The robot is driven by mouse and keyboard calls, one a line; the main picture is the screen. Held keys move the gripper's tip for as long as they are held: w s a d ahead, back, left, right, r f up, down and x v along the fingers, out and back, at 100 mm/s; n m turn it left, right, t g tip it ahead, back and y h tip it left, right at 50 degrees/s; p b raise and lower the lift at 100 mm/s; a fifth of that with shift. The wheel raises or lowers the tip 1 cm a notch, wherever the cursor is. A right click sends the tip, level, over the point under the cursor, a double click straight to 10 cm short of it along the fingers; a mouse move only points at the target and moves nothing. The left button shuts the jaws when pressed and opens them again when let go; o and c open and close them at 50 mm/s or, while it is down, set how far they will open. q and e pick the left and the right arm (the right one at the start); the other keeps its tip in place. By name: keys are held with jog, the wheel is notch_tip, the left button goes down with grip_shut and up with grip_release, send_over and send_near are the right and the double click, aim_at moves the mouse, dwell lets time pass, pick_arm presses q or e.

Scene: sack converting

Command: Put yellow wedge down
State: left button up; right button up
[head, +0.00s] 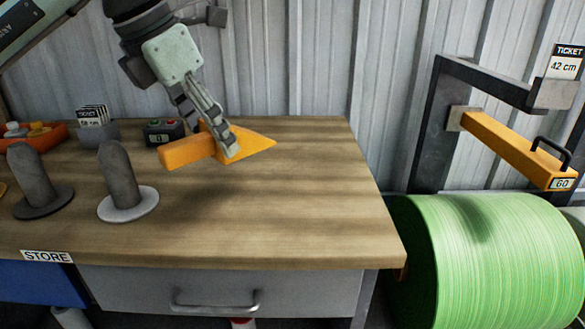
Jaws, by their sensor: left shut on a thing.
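The yellow wedge (251,145) is orange-yellow, with a pointed end to the right and a block-like handle (187,151) to the left. My left gripper (229,148) comes down from the upper left and is shut on the wedge near its middle. The wedge is over the back middle of the wooden bench top (310,200). I cannot tell whether its underside touches the wood. The gripper fingers hide part of the wedge. My right gripper is not in view.
Grey pegs on round bases (122,178) stand at the left. A button box (164,132), a ticket holder (97,131) and an orange tray (52,134) are behind. The bench's right side is clear. A green roll (490,260) and orange arm (515,148) are beyond its right edge.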

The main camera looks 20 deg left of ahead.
pick_arm(q)
jog(key=p, duration=0.1)
send_near(284, 185)
jog(key=shift+w+d, duration=0.35)
jog(key=shift+w, duration=0.25)
jog(key=shift+w+d+f, duration=0.15)
jog(key=shift+w+f, duration=0.2)
jog(key=shift+f, duration=0.05)
notch_tip(284, 185, down, 3)
jog(key=shift+f, duration=0.4)
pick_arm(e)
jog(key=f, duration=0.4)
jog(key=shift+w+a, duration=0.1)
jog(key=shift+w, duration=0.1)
pick_arm(q)
jog(key=shift+f, duration=0.1)
